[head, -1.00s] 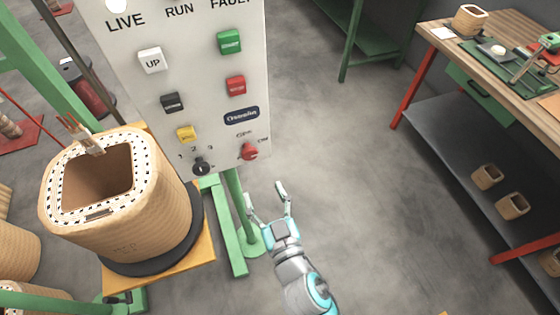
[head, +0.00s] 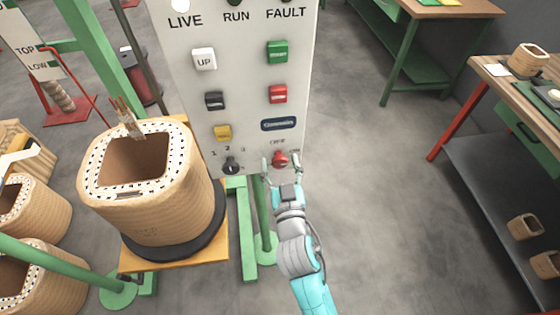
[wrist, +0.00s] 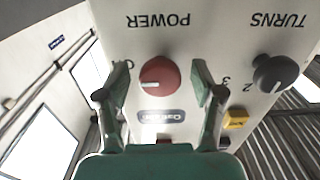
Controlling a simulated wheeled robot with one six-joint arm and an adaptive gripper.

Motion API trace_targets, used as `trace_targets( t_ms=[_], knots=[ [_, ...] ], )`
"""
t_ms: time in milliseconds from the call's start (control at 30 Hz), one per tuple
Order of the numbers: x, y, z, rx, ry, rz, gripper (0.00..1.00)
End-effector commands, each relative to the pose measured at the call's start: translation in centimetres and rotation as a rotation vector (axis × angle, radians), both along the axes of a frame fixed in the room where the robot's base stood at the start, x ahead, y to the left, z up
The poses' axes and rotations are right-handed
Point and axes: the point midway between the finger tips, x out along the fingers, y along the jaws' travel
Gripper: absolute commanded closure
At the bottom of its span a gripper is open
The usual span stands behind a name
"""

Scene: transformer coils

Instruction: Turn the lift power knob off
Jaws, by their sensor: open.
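The red power knob (head: 280,159) is at the lower right of the white control panel (head: 185,70). In the wrist view the red knob (wrist: 159,76) sits under the upside-down word POWER. My gripper (head: 282,163) is at the panel's lower edge, with one finger on each side of the knob. In the wrist view my gripper (wrist: 160,82) is open, its fingers left and right of the knob with visible gaps.
A black turns knob (head: 231,166) is left of the red one, below a yellow button (head: 222,133). Other buttons sit higher. A large wound coil (head: 155,195) stands left of the panel. A workbench (head: 520,75) is at right; the floor between is clear.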

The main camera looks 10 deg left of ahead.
Motion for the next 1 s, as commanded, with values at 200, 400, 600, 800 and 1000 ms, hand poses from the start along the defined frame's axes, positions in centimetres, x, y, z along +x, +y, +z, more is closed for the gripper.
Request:
trace_targets(
  t_ms=[200,400,600,800,1000],
  knots=[
    [0.86,0.23,0.01,-0.001,0.000,0.000,0.33],
    [0.87,0.22,0.00,-0.001,0.000,0.000,0.33],
    [0.85,0.21,0.00,-0.001,0.000,0.000,0.76],
    [0.85,0.21,0.00,-0.002,-0.001,0.000,0.92],
    [0.84,0.21,0.00,-0.032,-0.009,0.000,0.93]
  ],
)
